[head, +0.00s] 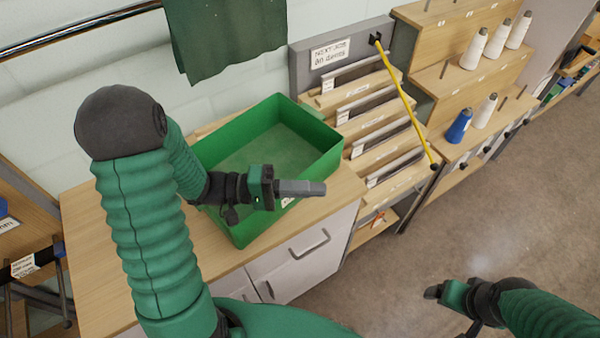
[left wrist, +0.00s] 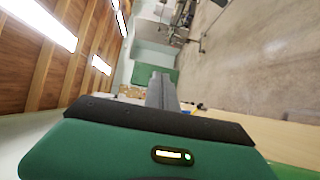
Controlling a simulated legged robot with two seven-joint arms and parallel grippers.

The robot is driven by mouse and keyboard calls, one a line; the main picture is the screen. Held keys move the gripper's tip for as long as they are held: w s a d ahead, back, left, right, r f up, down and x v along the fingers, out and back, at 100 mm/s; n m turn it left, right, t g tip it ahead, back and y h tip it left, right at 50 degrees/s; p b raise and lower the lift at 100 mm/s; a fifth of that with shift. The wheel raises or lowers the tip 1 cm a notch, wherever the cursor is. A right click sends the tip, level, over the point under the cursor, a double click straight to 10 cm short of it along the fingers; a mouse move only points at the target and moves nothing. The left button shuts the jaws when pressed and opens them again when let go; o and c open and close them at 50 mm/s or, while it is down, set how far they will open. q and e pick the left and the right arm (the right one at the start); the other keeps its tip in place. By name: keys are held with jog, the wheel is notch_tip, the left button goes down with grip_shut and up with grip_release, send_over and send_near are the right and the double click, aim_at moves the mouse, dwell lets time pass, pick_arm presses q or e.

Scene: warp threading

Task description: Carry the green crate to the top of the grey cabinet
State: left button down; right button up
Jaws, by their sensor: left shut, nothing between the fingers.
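The green crate (head: 318,143) is open-topped and looks empty. It stands upright on the wooden top (head: 100,240) of a cabinet with pale grey doors (head: 290,262), against the wall. My left gripper (head: 318,188) is shut and empty. In the head view it overlaps the crate's near right wall; I cannot tell whether they touch. The gripper's grey fingers also show in the left wrist view (left wrist: 160,90). My right gripper (head: 432,292) is low at the right, over the floor, away from the crate. Its fingers are too dark and small to read. My left arm hides the crate's left part.
A slotted wooden rack (head: 375,125) with a yellow rod (head: 405,98) stands right of the crate. Thread cones (head: 474,48) sit on stepped shelves beyond. A green cloth (head: 228,35) hangs above the crate. The floor (head: 510,200) at the right is clear.

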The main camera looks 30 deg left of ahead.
pick_arm(q)
jog(key=w+a, duration=0.9)
jog(key=w, duration=0.2)
jog(key=f, duration=0.6)
jog(key=s+f, duration=0.1)
jog(key=f, duration=0.2)
jog(key=shift+d+f, duration=0.3)
jog(key=shift+f, duration=0.1)
jog(key=shift+s+d, duration=0.15)
jog(key=shift+s, duration=0.05)
pick_arm(e)
jog(key=shift+s+f, duration=0.1)
jog(key=shift+s, duration=0.1)
jog(key=shift+a, duration=0.15)
